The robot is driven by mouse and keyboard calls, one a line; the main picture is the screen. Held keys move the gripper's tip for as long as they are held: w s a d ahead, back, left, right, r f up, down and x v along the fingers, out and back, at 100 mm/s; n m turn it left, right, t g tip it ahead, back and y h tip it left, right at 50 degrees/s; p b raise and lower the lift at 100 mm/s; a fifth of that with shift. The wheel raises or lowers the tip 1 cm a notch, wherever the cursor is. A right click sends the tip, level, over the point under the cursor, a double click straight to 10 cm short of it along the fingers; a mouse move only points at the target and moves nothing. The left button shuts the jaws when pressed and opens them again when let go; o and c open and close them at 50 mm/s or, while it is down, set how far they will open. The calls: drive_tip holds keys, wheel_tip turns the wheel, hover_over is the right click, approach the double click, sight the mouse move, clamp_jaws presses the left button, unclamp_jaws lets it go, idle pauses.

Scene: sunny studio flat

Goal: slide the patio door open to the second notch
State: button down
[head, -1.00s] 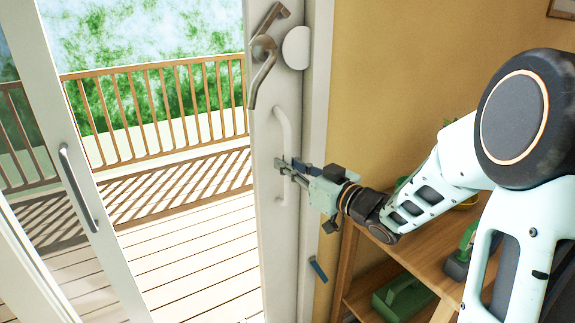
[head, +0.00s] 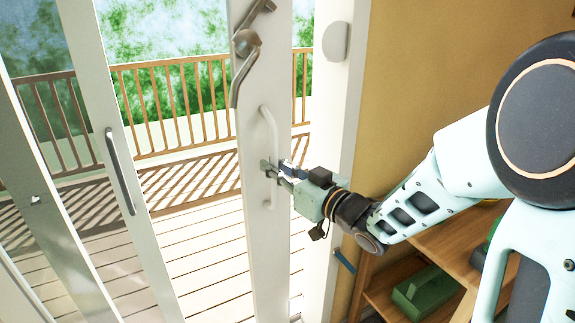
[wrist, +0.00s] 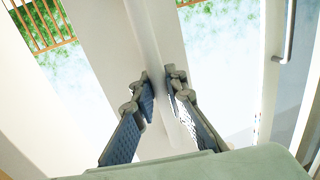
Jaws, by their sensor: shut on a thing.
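The patio door (head: 262,230) is a white sliding panel standing a little left of its jamb (head: 335,120), with a narrow gap of deck and greenery between them. A white upright bar handle (head: 270,122) is on the panel. My gripper (head: 274,168) is shut on this handle at about mid-height. In the wrist view, the two blue-padded fingers (wrist: 160,88) stand on either side of the white bar (wrist: 150,45). A metal lever latch (head: 243,62) sits above the handle. I cannot make out any notches.
Another white door frame with a grey handle (head: 120,170) stands to the left. A grey rounded plate (head: 336,41) is on the jamb. A wooden shelf (head: 445,238) with a green box (head: 425,292) stands at right, below my arm. Outside are a deck and railing (head: 190,95).

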drive_tip(key=shift+w+d+m+t+h, duration=0.2)
drive_tip(key=shift+d+m+t+h, duration=0.1)
drive_tip(key=shift+d+t, duration=0.1)
drive_tip(key=c, duration=1.9)
unclamp_jaws()
drive_tip(key=shift+d, duration=0.1)
drive_tip(key=shift+c, duration=0.2)
drive_tip(key=v, duration=1.2)
